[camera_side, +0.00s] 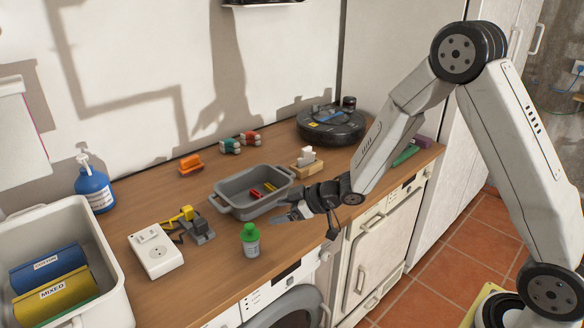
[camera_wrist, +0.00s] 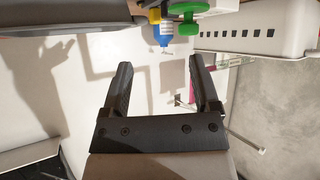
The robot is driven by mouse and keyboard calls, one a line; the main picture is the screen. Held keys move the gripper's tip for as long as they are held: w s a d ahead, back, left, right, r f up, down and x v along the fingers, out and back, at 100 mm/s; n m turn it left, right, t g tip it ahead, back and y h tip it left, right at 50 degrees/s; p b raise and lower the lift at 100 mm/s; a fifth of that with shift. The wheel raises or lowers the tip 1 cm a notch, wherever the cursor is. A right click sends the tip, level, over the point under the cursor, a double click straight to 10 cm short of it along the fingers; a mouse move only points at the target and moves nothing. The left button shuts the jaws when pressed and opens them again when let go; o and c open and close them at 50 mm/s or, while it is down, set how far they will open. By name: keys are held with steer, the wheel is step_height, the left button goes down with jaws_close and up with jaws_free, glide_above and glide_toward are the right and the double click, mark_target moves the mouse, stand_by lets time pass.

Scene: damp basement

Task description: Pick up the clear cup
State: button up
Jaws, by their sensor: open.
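I cannot make out a clear cup in either view. My gripper (camera_side: 284,216) is over the front part of the wooden counter, just right of the grey tub. In the wrist view my gripper (camera_wrist: 162,68) has its two dark fingers wide apart with nothing between them. A small green-capped bottle (camera_side: 251,240) stands upright on the counter, in front and left of my gripper. Its green cap (camera_wrist: 187,18) shows at the top of the wrist view.
The grey tub (camera_side: 222,203) holds small red and yellow pieces. Left are a white socket box (camera_side: 155,255), a blue bottle (camera_side: 94,190) and a white crate (camera_side: 108,262). A black robot vacuum (camera_side: 331,125) sits at the back.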

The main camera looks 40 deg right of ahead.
mark_target(252, 225)
steer(key=shift+w+a+f+n+y, duration=0.1)
steer(key=shift+a+f+n+y, duration=0.15)
steer(key=shift+a+y, duration=0.3)
steer(key=shift+w+a+f+n+y, duration=0.15)
steer(key=shift+a+n+y, duration=0.25)
steer(key=shift+y, duration=0.2)
steer(key=shift+a+f+n+y, duration=0.2)
steer(key=shift+a+n+y, duration=0.05)
steer(key=shift+a+y, duration=0.3)
steer(key=shift+x, duration=1.25)
steer(key=shift+w+f, duration=0.1)
steer(key=shift+x, duration=2.5)
steer(key=shift+f, duration=0.2)
jaws_close()
